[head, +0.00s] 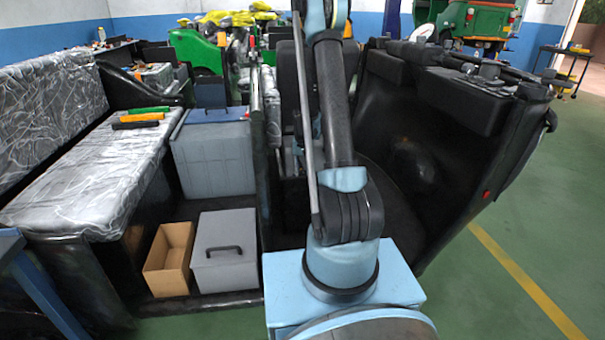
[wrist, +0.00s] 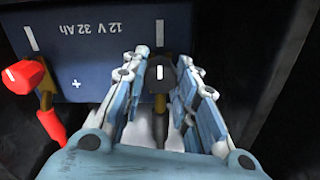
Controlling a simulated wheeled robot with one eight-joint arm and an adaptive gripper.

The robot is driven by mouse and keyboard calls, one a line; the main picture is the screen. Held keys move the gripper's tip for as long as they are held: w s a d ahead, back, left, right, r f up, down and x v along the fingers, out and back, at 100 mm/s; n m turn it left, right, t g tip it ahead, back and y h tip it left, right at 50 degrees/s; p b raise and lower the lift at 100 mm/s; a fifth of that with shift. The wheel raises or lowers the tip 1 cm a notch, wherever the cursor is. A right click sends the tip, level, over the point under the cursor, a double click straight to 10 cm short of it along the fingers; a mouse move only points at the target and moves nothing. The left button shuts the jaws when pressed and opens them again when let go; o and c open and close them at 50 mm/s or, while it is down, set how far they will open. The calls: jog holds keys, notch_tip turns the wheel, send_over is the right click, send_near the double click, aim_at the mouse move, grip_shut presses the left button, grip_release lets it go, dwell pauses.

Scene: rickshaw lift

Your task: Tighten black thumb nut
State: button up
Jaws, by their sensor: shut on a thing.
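In the wrist view, the black thumb nut (wrist: 160,75) sits at the front edge of a dark blue battery (wrist: 110,38) marked "12 V 32 Ah". A white line shows on the nut's top, close to in line with a white mark on the battery. My gripper (wrist: 160,85) has one finger on each side of the nut and is shut on it. A brass-coloured terminal part and a dark cable show below the nut, partly between the fingers. In the head view my arm hides the gripper, nut and battery.
A red knob (wrist: 22,75) with a red cable is on the battery's left terminal. Dark walls surround the battery.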

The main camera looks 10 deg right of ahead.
aim_at(303, 171)
jog(key=o, duration=0.8)
jog(key=shift+w, duration=0.15)
notch_tip(303, 171, up, 12)
jog(key=shift+f, duration=0.1)
